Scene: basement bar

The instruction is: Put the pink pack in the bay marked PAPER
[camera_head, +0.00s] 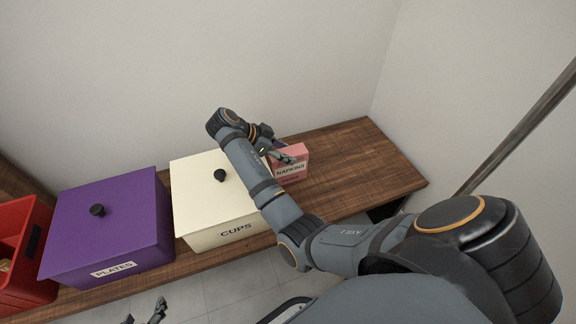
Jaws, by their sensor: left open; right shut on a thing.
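The pink pack (292,173), labelled NAPKINS, is at the wooden counter just right of the cream box. My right gripper (284,157) is shut on its upper part. My arm hides some of the pack's left side, and I cannot tell whether its bottom touches the counter. My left gripper (146,313) is open and empty, low in the view in front of the counter, cut off by the bottom edge. No bay marked PAPER can be made out in this view.
A cream lidded box (195,188) marked CUPS and a purple lidded box (120,225) marked PLATES stand left of the pack. A red crate (30,285) is at the far left. The wooden counter (365,165) is clear on the right, with walls behind.

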